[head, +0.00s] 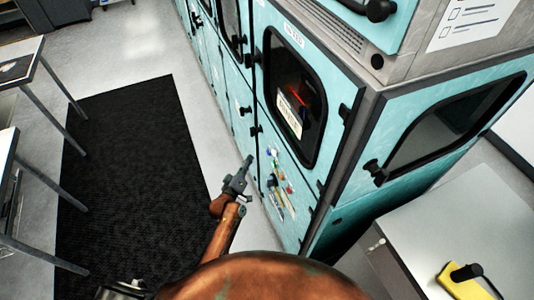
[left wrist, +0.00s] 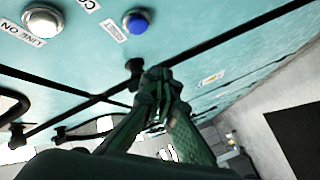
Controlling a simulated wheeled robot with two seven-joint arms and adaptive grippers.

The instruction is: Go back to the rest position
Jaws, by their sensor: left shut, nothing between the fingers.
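My left gripper (head: 247,163) is shut and empty. It points forward in front of the teal cabinet (head: 240,100), near the panel with coloured buttons and small levers (head: 280,182). In the left wrist view, my left gripper's fingers (left wrist: 163,75) are together. A white button (left wrist: 42,20) labelled "LINE ON" and a blue button (left wrist: 136,21) labelled "RESET" show on the teal panel there, apart from the fingers. A dark knob (left wrist: 134,66) shows close behind the fingertips; I cannot tell whether they touch. My right gripper is not in view.
The cabinet's windowed door (head: 293,97) stands just right of the left gripper. A grey table with a yellow box (head: 462,280) is at the lower right. Tables (head: 20,65) stand at the left. The black floor mat (head: 125,180) between is clear.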

